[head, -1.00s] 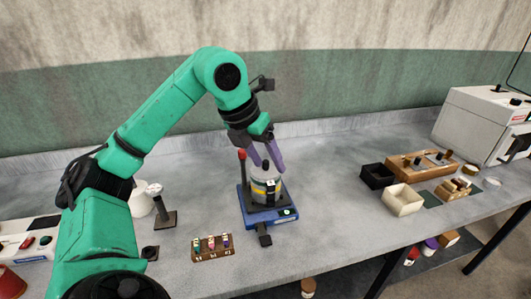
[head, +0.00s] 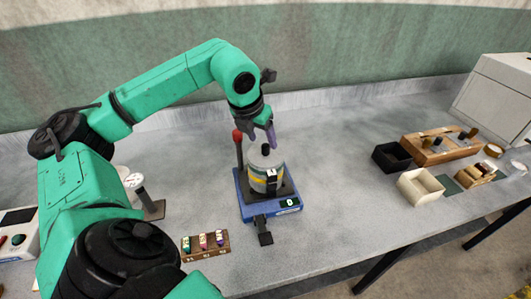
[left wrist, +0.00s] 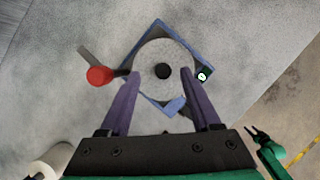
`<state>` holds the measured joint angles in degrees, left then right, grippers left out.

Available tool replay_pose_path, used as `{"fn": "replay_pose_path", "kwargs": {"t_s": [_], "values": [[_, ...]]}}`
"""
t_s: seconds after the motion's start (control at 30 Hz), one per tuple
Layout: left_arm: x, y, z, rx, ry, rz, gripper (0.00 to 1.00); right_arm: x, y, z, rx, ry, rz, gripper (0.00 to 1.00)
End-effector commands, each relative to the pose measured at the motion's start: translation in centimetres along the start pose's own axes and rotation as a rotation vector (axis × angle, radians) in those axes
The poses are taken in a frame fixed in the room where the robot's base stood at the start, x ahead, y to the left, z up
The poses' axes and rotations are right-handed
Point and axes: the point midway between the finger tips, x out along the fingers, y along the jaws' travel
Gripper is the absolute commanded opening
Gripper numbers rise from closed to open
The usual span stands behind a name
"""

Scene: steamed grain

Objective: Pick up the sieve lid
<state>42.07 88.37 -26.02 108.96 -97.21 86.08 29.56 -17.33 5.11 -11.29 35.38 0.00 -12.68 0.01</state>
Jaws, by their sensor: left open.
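The sieve lid (head: 262,157) is a pale grey disc with a black knob on top. It sits on the stack of sieves (head: 267,182), which stands on the blue shaker base (head: 286,211). My left gripper (head: 262,138) is just above the knob, pointing down, with its purple fingers apart and empty. In the left wrist view the lid (left wrist: 178,52) is seen from above, its black knob centred ahead of the open fingers (left wrist: 158,75). A right gripper is not in the head view; a small dark gripper on a green arm (left wrist: 262,140) shows at the right edge of the left wrist view.
A red-knobbed lever (head: 238,136) stands close by on the left of the sieves. A wooden rack with small vials (head: 205,246) lies in front. Black (head: 392,157) and cream (head: 419,187) trays and a wooden block (head: 440,147) are at the right. The table between is clear.

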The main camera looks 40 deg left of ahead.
Motion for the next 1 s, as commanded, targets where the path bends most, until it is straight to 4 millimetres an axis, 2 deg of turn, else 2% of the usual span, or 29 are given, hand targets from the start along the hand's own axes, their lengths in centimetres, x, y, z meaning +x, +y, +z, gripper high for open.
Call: {"fn": "replay_pose_path", "kwargs": {"t_s": [0.03, 0.17, 0.37, 0.47, 0.53, 0.57, 0.87, 1.0], "values": [[0.5, -0.2, 0.0, 0.002, 0.005, -0.001, 0.64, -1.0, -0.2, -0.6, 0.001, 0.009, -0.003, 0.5], [2.6, -0.2, 0.0, 0.001, 0.002, -0.002, 0.64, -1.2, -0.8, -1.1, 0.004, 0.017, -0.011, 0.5], [3.0, -0.2, 0.0, 0.001, 0.0, -0.001, 0.64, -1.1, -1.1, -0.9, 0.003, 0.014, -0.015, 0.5], [3.0, -0.2, 0.0, 0.001, 0.0, -0.001, 0.3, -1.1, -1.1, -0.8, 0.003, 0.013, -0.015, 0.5], [3.0, -0.2, 0.0, 0.001, 0.0, -0.001, 0.03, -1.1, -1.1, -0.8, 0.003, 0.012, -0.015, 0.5], [3.0, -0.2, 0.0, 0.001, 0.0, -0.001, 0.0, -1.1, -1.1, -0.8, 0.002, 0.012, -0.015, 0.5], [2.9, -0.2, 0.1, 0.0, -0.001, -0.002, 0.0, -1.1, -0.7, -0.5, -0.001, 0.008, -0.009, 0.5], [1.9, -0.2, 0.5, 0.0, -0.004, -0.003, 0.0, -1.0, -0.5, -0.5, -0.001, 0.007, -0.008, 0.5]]}}
